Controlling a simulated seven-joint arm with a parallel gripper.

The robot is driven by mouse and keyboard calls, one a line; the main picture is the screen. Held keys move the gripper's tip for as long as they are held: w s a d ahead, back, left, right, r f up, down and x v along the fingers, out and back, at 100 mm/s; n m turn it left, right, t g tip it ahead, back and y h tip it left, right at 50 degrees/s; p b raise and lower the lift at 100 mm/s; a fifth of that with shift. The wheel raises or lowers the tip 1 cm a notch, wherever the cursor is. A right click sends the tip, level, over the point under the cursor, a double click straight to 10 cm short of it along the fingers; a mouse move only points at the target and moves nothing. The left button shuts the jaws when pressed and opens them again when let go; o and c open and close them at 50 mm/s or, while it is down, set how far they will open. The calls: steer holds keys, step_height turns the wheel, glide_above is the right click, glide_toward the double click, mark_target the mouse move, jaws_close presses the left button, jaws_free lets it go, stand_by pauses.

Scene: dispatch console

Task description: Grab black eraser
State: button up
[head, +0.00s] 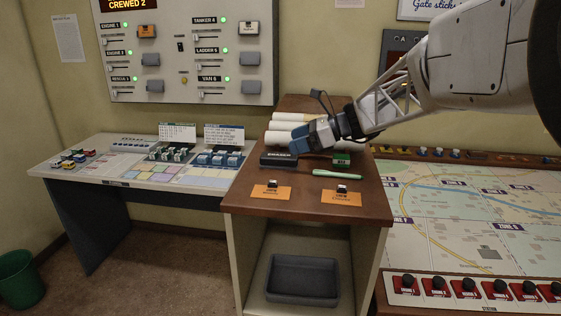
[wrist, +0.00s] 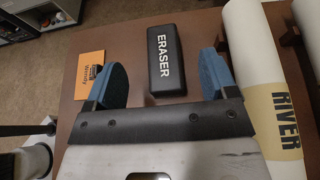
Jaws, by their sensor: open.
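The black eraser (head: 278,160) lies on the brown top of the wooden cabinet, near its left edge. In the wrist view the eraser (wrist: 165,62), a dark block with white "ERASER" lettering, lies ahead of and between the two blue fingertips. My gripper (head: 297,141) is just above and behind the eraser in the head view. In the wrist view my gripper (wrist: 163,75) is open with nothing between its fingers, and neither finger visibly touches the eraser.
White rolled charts (head: 289,125) lie behind; one roll marked "RIVER" (wrist: 272,75) is right of the fingers. A green marker (head: 337,174), a green box (head: 341,159) and orange cards (head: 271,193) share the cabinet top. A grey bin (head: 303,278) sits below.

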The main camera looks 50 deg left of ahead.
mark_target(289, 155)
step_height(289, 155, down, 4)
steer(key=shift+r, duration=0.2)
steer(key=shift+x, duration=0.95)
steer(key=shift+s+a+f, duration=0.35)
steer(key=c, duration=1)
steer(key=shift+r, duration=0.1)
steer(key=shift+r, duration=4.95)
